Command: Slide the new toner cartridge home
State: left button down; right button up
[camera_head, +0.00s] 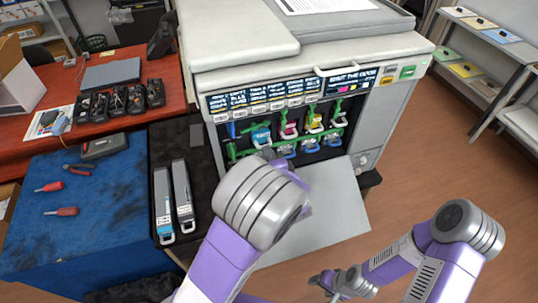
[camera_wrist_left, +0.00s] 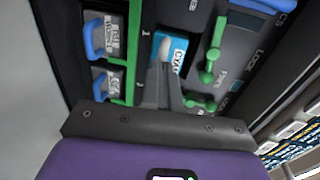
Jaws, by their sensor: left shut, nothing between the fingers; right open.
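The printer (camera_head: 290,60) has its front open, showing a row of toner slots. A cartridge with a cyan label (camera_head: 261,134) sits in the left slot; its end also shows in the left wrist view (camera_wrist_left: 178,50). My left gripper (camera_wrist_left: 163,44) is shut and empty, with its fingertips in front of the cyan label; I cannot tell whether they touch. In the head view my own arm hides this gripper. Magenta (camera_head: 289,130) and yellow (camera_head: 314,121) cartridge ends sit to the right. My right gripper (camera_head: 325,284) is open, low and away from the printer.
Green levers (camera_wrist_left: 212,50) stand close to the right of my left fingers. Blue handles (camera_wrist_left: 95,38) lie to the left. Two long cartridges (camera_head: 162,205) lie in a dark tray left of the printer. The lowered front panel (camera_head: 335,215) is below the opening.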

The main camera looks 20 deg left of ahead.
pick_arm(q)
jog(key=shift+w+a, duration=0.35)
jog(key=shift+w, duration=0.1)
jog(key=f+p+v, duration=0.1)
jog(key=p+v, duration=0.2)
jog(key=v, duration=0.6)
jog(key=shift+f+p, duration=0.25)
jog(key=shift+p, duration=0.15)
